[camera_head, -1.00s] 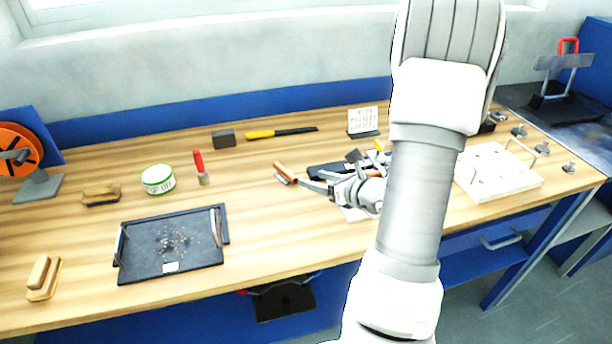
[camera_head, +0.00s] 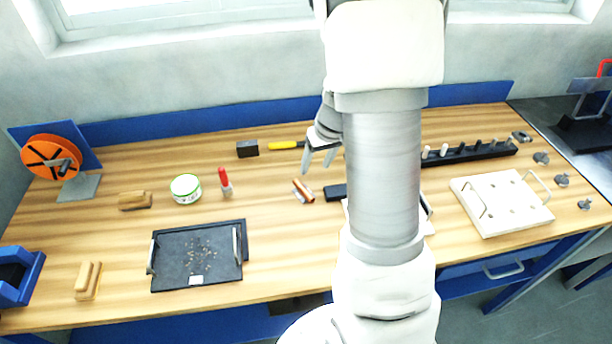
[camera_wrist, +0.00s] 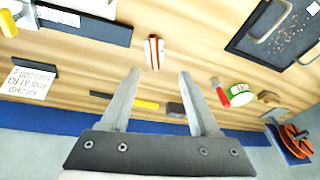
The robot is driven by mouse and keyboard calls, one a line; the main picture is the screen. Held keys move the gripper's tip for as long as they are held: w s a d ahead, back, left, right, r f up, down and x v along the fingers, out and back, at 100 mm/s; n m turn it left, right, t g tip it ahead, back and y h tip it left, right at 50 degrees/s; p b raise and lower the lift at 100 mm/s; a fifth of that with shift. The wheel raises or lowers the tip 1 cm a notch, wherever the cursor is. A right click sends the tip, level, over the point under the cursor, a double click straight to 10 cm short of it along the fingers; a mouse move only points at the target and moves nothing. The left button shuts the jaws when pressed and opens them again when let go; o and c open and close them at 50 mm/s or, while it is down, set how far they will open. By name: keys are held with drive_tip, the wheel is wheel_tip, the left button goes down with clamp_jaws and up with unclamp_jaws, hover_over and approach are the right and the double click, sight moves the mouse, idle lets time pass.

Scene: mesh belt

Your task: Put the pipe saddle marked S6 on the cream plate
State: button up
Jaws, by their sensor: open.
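The cream plate (camera_head: 474,186), with a wire handle at each side, lies on the right part of the bench. Several small grey metal pieces that look like pipe saddles (camera_head: 541,158) stand in a row to its right; their marks are too small to read, so I cannot tell which is S6. My gripper (camera_head: 319,158) is open and empty above the back middle of the bench, well left of the plate and the grey pieces. In the wrist view its two fingers (camera_wrist: 160,72) are spread with nothing between them. My arm hides part of the bench.
A copper-coloured piece (camera_head: 303,191) lies near my gripper. To the left are a dark tray (camera_head: 165,275), a tin (camera_head: 185,188), a red marker (camera_head: 225,181) and an orange reel (camera_head: 45,160). A black rack of pegs (camera_head: 470,153) stands behind the plate.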

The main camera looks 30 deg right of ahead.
drive_tip(key=r+n, duration=0.1)
hover_over(304, 188)
drive_tip(key=s, duration=0.3)
drive_tip(key=shift+n+h, duration=0.3)
drive_tip(key=shift+n, duration=0.1)
drive_tip(key=x, duration=0.3)
drive_tip(key=s+x, duration=0.1)
drive_tip(key=x, duration=0.3)
drive_tip(key=s+x, duration=0.1)
drive_tip(key=x, duration=0.3)
drive_tip(key=shift+s+d+f, duration=0.2)
drive_tip(key=shift+d+f, duration=0.15)
drive_tip(key=shift+f, duration=0.05)
drive_tip(key=shift+w+p+x, duration=0.2)
drive_tip(key=shift+p+x, duration=0.1)
drive_tip(key=shift+x, duration=1)
drive_tip(key=shift+w+p+x, duration=0.2)
drive_tip(key=shift+p+x, duration=0.1)
drive_tip(key=shift+x, duration=1.05)
drive_tip(key=shift+a+r, duration=0.1)
drive_tip(key=shift+r, duration=0.05)
clamp_jaws()
